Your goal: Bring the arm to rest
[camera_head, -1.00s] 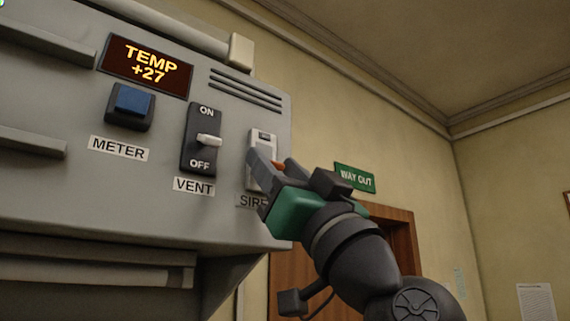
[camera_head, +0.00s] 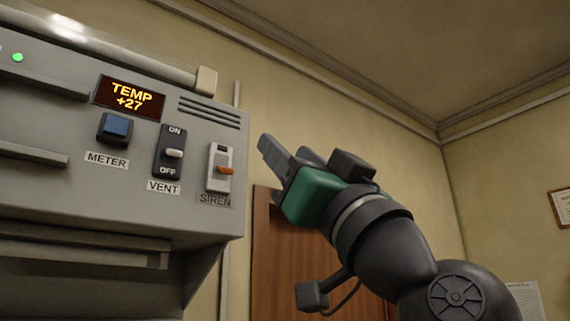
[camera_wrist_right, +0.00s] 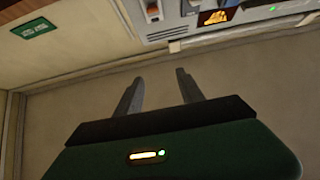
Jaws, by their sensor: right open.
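My right gripper (camera_head: 286,150) is in the head view, just right of the grey console (camera_head: 60,200) and apart from it. Its grey fingers point up and left. In the right wrist view its two fingers (camera_wrist_right: 160,85) stand apart with nothing between them. The siren switch (camera_head: 219,168) has an orange lever, standing around the middle of its white plate. The vent switch (camera_head: 170,152) has a white lever between ON and OFF. The blue meter button (camera_head: 115,127) sits below a display (camera_head: 130,97) reading TEMP +27. My left gripper is not in view.
A brown door (camera_head: 290,255) stands behind my right arm. A green sign (camera_wrist_right: 34,28) is on the wall in the wrist view. A pipe with a pale end (camera_head: 206,81) runs along the console's top. The space above my right gripper is clear.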

